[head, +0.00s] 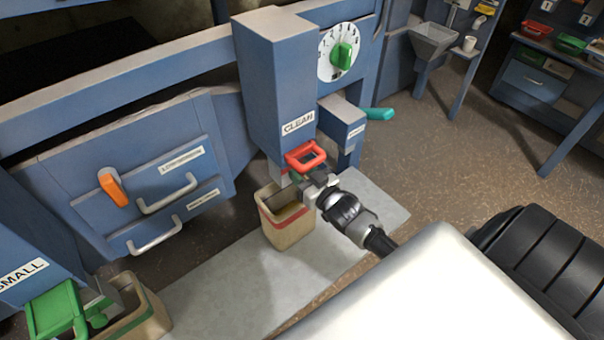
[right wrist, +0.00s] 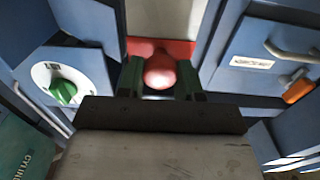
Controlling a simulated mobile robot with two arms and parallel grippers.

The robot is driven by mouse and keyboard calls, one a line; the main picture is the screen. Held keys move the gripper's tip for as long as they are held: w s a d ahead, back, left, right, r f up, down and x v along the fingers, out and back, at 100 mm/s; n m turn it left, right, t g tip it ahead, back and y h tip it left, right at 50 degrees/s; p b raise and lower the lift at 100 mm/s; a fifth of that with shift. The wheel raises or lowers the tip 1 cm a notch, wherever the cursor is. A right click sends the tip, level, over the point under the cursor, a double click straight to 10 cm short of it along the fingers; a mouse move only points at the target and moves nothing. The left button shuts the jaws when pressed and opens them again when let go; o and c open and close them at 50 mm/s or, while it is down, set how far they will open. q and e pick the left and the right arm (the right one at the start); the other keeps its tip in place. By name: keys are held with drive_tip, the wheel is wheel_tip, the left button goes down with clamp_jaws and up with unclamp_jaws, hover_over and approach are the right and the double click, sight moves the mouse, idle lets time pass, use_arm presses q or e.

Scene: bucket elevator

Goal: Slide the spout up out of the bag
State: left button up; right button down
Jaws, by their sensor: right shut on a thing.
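The column marked CLEAN (head: 277,75) has a red spout handle (head: 306,153) at its lower end. The tan bag (head: 290,232) with a red band stands upright below it, and the spout's lower part reaches down to the bag's mouth. How deep it sits inside is partly hidden by my gripper. My right gripper (head: 305,180) comes in from the lower right and is shut on the red handle, just above the bag's rim. In the right wrist view the red grip (right wrist: 160,70) sits between the two fingers. My left gripper is not in view.
A dial with a green knob (head: 343,56) and a teal lever (head: 378,113) are right of the column. A blue cabinet with an orange lever (head: 113,188) is at left. Another bag (head: 150,318) and green handle (head: 60,312) are lower left, under SMALL.

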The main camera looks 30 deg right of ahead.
drive_tip(key=shift+w+r, duration=0.1)
drive_tip(key=shift+r, duration=0.5)
drive_tip(key=c, duration=1.1)
unclamp_jaws()
drive_tip(key=o, duration=0.3)
drive_tip(key=shift+f, duration=0.1)
drive_tip(key=shift+s+f, duration=0.1)
drive_tip(key=shift+s, duration=0.1)
drive_tip(key=s, duration=0.7)
drive_tip(key=s+d, duration=0.1)
drive_tip(key=s, duration=0.2)
drive_tip(key=shift+s+b, duration=0.3)
drive_tip(key=shift+b, duration=0.1)
